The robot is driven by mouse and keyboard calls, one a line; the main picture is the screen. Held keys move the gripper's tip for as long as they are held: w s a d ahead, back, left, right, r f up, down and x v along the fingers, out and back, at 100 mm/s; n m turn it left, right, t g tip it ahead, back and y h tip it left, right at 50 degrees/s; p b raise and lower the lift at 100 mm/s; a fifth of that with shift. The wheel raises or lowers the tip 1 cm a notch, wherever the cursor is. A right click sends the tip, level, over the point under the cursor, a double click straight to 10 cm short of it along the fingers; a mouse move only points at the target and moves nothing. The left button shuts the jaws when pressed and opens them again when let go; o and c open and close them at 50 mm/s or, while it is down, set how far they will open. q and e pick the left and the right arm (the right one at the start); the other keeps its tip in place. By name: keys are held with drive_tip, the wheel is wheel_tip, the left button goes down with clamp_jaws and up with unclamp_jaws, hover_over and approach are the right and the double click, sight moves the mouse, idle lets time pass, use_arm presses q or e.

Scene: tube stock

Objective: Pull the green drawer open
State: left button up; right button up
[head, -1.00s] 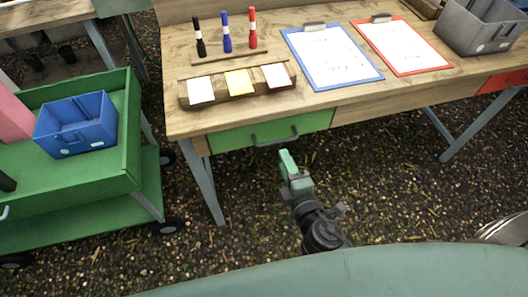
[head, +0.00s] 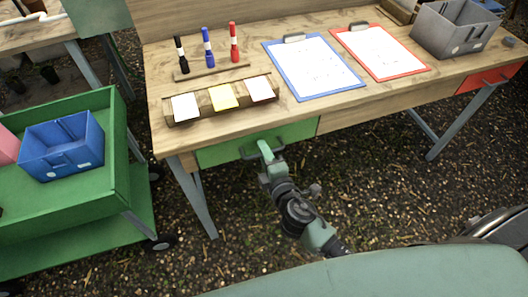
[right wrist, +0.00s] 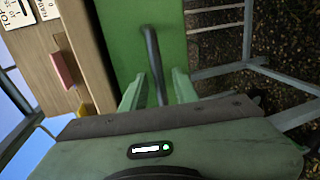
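The green drawer (head: 298,131) is under the left part of the wooden desk, its front looking flush with the desk edge. It also fills the top of the right wrist view (right wrist: 115,45). Its dark bar handle (head: 247,150) is partly hidden by my right gripper (head: 266,150) in the head view. In the right wrist view the handle (right wrist: 151,50) runs between the two green fingers of my right gripper (right wrist: 158,88). The fingers are apart, with a visible gap on each side of the bar. My left gripper is not in view.
The desk (head: 390,100) carries markers, note pads, two clipboards and a grey bin (head: 450,30). A red drawer (head: 490,77) is at its right. A green cart (head: 115,170) with a blue bin (head: 62,148) stands at the left. The gravel before the desk is clear.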

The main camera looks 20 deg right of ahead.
clamp_jaws()
idle(1.2)
